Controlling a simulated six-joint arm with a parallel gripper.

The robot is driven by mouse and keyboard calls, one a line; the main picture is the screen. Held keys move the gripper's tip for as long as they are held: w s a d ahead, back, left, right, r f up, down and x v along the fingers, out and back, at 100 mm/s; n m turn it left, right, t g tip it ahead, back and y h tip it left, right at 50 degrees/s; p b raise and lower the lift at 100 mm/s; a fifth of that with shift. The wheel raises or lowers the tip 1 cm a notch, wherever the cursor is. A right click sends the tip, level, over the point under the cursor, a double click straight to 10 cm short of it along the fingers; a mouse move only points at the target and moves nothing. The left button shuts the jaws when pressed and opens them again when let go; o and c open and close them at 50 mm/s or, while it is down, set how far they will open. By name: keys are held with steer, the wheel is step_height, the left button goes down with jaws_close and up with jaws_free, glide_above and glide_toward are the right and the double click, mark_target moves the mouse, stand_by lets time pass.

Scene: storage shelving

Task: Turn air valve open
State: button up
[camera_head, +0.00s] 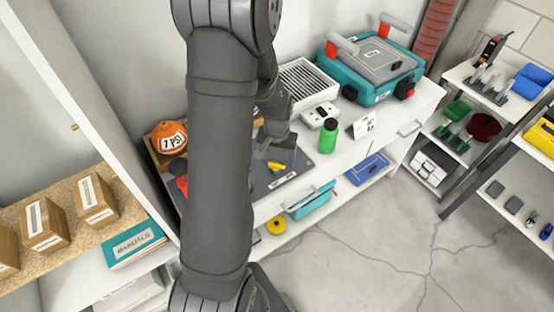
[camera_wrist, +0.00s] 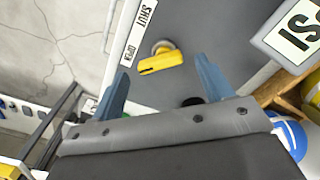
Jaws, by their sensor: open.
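The air valve's yellow handle (camera_wrist: 160,63) sits on a grey round base on a dark grey panel (camera_wrist: 215,25). A white strip along the panel edge reads SHUT (camera_wrist: 147,12) and OPEN (camera_wrist: 130,50). The handle lies roughly crosswise in the wrist view; which label it is set to I cannot tell. My gripper (camera_wrist: 162,78) is open, its two blue-grey fingers either side of the handle's line, apparently short of it and not touching. In the head view the yellow handle (camera_head: 276,166) shows just below my gripper (camera_head: 278,138), which my arm partly hides.
A green bottle (camera_head: 328,136) and a small sign (camera_head: 364,126) stand right of the panel. A white vented box (camera_head: 305,80) and teal case (camera_head: 372,72) stand behind. Shelves with tools are at right.

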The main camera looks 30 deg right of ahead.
mark_target(277, 163)
steer(key=shift+f, duration=0.8)
steer(key=c, duration=1)
steer(key=shift+n, duration=0.5)
steer(key=o, duration=1)
steer(key=shift+r, duration=0.1)
step_height(277, 163, up, 17)
steer(key=shift+r, duration=0.1)
